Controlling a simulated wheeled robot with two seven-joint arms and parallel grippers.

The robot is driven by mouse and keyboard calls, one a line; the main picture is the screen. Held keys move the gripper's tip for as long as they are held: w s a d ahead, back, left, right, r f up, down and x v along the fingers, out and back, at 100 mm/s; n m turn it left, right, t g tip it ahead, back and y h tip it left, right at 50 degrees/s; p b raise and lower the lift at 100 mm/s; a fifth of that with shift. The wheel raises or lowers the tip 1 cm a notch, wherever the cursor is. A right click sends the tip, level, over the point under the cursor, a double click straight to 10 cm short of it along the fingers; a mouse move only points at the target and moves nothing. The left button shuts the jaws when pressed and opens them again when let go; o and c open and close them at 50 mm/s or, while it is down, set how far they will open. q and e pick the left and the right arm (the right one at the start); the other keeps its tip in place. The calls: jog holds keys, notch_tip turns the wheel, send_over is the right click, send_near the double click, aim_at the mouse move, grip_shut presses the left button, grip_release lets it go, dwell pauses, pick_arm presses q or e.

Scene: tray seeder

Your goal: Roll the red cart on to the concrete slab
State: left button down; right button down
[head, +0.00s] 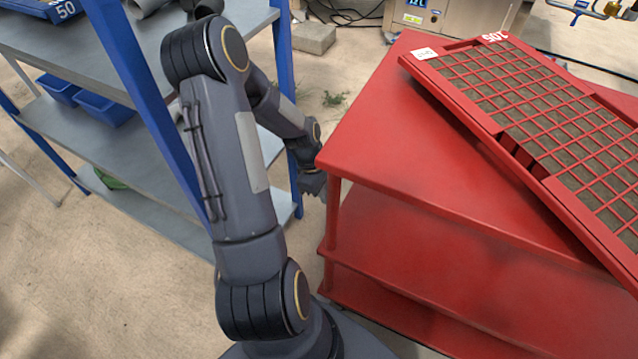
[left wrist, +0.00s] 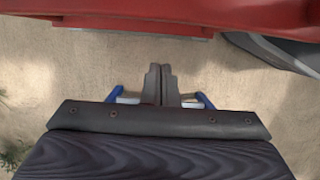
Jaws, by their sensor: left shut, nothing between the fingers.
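The red cart (head: 400,130) stands at the right in the head view, with a flat top and lower shelves. Its red edge also crosses the top of the left wrist view (left wrist: 130,12). My left gripper (head: 314,186) is beside the cart's left corner, below the top's level. In the left wrist view its two fingers (left wrist: 161,72) are together, with nothing between them, and bare floor shows around the tips. They look apart from the cart's edge. My right gripper is not in view. I cannot make out the concrete slab for certain.
A red grid tray (head: 470,118) of soil cells lies askew on the cart. A blue-and-grey shelf rack (head: 150,170) with blue bins (head: 103,108) stands close at the left. A grey block (head: 313,38) lies on the floor behind, near a metal machine (head: 440,18) and black cables.

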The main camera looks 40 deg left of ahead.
pick_arm(q)
jog(key=shift+w+d+r+b, duration=0.1)
jog(key=shift+w+d, duration=0.1)
jog(key=shift+d, duration=0.4)
jog(key=shift+w+d+r+b, duration=0.1)
jog(key=shift+w+d, duration=0.1)
jog(key=shift+d, duration=0.4)
jog(key=shift+w+d+b, duration=0.1)
jog(key=shift+w+d, duration=0.1)
jog(key=shift+d, duration=0.4)
